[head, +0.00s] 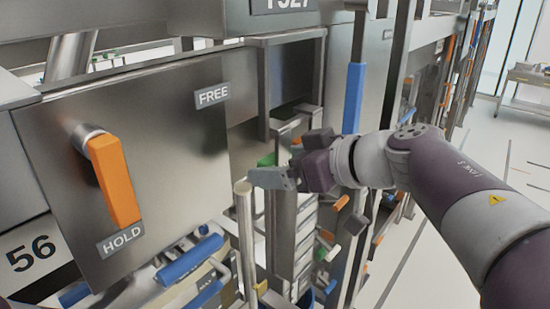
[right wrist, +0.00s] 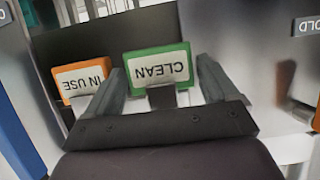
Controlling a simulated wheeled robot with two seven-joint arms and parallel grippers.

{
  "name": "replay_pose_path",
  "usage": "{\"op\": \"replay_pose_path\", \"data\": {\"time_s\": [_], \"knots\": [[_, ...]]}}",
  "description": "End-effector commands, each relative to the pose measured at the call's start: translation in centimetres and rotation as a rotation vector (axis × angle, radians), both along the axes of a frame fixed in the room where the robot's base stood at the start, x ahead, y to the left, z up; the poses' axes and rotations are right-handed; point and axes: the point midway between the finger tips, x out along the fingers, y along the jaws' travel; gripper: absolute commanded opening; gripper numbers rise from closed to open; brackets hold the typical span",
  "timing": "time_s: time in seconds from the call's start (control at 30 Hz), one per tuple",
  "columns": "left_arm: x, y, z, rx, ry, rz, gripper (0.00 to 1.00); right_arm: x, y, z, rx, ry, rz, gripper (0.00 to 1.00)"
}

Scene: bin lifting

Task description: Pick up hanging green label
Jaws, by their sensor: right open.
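The green label (right wrist: 158,64) reads CLEAN, upside down in the right wrist view, and hangs from a pale holder. In the head view only a small green piece of it (head: 266,160) shows behind my right gripper (head: 272,178). In the right wrist view my right gripper (right wrist: 162,76) is open, with one finger to each side of the green label. I cannot tell whether the fingers reach around it or stop short in front. No contact is clear. My left gripper is not in view.
An orange IN USE label (right wrist: 85,79) hangs just left of the green one, close to the left finger. A steel panel with an orange handle (head: 115,180) stands at left. A blue-handled bar (head: 353,98) rises behind my wrist. The floor at right is mostly open.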

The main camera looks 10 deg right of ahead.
Motion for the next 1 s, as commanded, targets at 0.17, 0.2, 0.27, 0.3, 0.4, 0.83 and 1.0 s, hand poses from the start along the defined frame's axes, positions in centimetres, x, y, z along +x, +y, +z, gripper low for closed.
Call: {"op": "replay_pose_path", "data": {"time_s": [0.17, 0.2, 0.27, 0.3, 0.4, 0.83, 1.0], "knots": [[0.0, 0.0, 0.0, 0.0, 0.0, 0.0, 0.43, 0.0, 0.0, 0.0, 0.0, 0.0, 0.0, 0.51], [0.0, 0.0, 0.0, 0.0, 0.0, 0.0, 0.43, 0.0, 0.0, 0.0, 0.0, 0.0, 0.0, 0.49], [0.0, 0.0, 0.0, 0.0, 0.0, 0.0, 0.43, 0.0, 0.0, 0.1, 0.0, -0.001, -0.001, 0.5], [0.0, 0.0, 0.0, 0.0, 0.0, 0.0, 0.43, 0.0, 0.0, 0.1, 0.001, -0.001, 0.0, 0.5], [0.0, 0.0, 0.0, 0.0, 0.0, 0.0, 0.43, 0.0, 0.0, 0.1, 0.001, -0.001, 0.0, 0.5], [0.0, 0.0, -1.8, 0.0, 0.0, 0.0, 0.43, -3.1, -2.7, 1.2, -0.001, -0.004, -0.011, 0.5], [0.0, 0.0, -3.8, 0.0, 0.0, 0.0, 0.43, -7.5, -6.2, 0.9, -0.001, -0.004, -0.016, 0.5]]}}
